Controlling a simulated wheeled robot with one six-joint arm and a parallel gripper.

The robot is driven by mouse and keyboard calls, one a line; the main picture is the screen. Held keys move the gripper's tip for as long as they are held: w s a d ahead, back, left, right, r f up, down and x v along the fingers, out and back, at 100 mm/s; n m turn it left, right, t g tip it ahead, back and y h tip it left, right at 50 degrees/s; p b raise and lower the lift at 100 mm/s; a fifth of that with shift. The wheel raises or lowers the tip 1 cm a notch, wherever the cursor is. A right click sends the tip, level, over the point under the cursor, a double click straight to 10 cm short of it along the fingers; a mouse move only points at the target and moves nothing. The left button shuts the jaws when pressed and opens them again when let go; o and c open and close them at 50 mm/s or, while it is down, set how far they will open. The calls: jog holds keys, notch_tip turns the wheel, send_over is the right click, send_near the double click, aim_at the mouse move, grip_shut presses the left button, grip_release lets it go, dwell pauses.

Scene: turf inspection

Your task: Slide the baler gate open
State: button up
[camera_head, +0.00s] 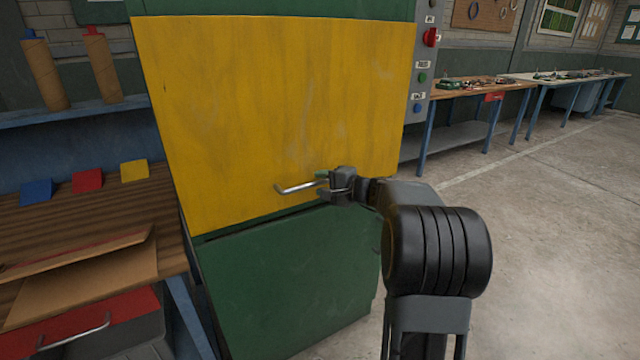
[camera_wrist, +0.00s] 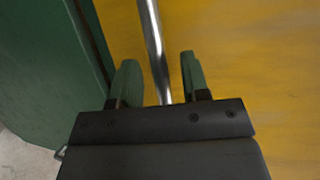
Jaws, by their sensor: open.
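The yellow baler gate (camera_head: 275,105) covers the upper front of the green baler (camera_head: 290,275). A metal bar handle (camera_head: 292,188) runs across the gate near its lower edge. My gripper (camera_head: 325,187) is at the right part of this handle. In the wrist view, the handle (camera_wrist: 154,45) passes between the two green fingertips of my gripper (camera_wrist: 160,80). The fingers stand apart, with gaps on both sides of the bar. The gate (camera_wrist: 245,70) fills the right of that view. The gate's lower edge lies just above the green lower panel. My gripper hides the handle's right end.
A grey control panel with a red switch (camera_head: 430,37) is right of the gate. A wooden bench (camera_head: 160,205) with flat cardboard (camera_head: 90,275) is close on the left. Workbenches (camera_head: 480,95) stand at the back right. The concrete floor (camera_head: 560,240) on the right is clear.

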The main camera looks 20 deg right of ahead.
jog(key=shift+w+a+f, duration=0.1)
jog(key=shift+w+a, duration=0.25)
jog(key=shift+w, duration=0.25)
grip_shut()
